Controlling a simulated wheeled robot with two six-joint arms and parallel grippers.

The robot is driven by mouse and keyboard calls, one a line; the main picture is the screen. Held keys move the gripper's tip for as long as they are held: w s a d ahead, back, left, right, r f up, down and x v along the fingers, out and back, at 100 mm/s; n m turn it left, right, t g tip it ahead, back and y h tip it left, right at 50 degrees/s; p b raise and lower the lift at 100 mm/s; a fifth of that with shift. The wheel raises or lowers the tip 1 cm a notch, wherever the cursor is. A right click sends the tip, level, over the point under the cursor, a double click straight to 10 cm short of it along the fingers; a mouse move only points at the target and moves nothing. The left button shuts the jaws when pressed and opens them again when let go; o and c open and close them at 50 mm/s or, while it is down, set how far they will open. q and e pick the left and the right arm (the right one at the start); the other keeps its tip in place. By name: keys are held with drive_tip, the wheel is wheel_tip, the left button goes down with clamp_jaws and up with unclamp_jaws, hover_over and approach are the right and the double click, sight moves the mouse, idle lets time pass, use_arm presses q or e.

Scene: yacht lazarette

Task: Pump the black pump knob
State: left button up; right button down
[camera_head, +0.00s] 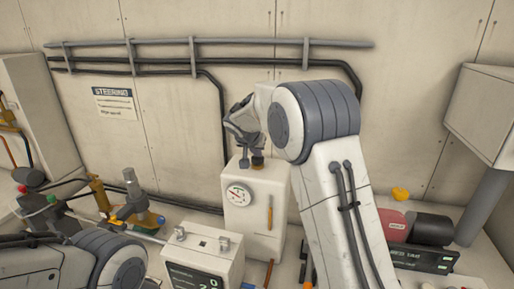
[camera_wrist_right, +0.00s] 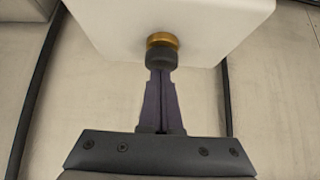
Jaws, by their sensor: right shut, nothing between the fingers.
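The black pump knob (camera_wrist_right: 161,57) sits on a brass collar (camera_wrist_right: 162,40) on the top of a white box (camera_head: 255,205) with a round gauge. In the head view the knob is small and partly hidden by my right gripper (camera_head: 252,155). My right gripper (camera_wrist_right: 161,74) is shut and empty. In the right wrist view its fingertips meet the knob's end, touching it or very close to it; I cannot tell which. Part of my left arm shows at the lower left of the head view, but I cannot make out its gripper.
A white box with a digital display (camera_head: 202,257) stands in front and to the left. Brass fittings and pipes (camera_head: 102,195) are at the left. A red and black device (camera_head: 418,228) is at the right. Pipes (camera_head: 180,70) run along the back wall.

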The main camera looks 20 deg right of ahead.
sight(257, 159)
wheel_tip(257, 159, up, 4)
drive_tip(key=shift+f+p, duration=0.1)
drive_tip(key=shift+p, duration=0.8)
drive_tip(key=b+v, duration=0.3)
drive_tip(key=v, duration=0.6)
drive_tip(key=shift+s+a+r+b, duration=0.15)
drive_tip(key=shift+s+r+b, duration=0.15)
drive_tip(key=shift+b, duration=0.1)
wheel_tip(257, 159, up, 3)
drive_tip(key=b, duration=0.4)
drive_tip(key=shift+s+b, duration=0.2)
drive_tip(key=shift+b, duration=0.2)
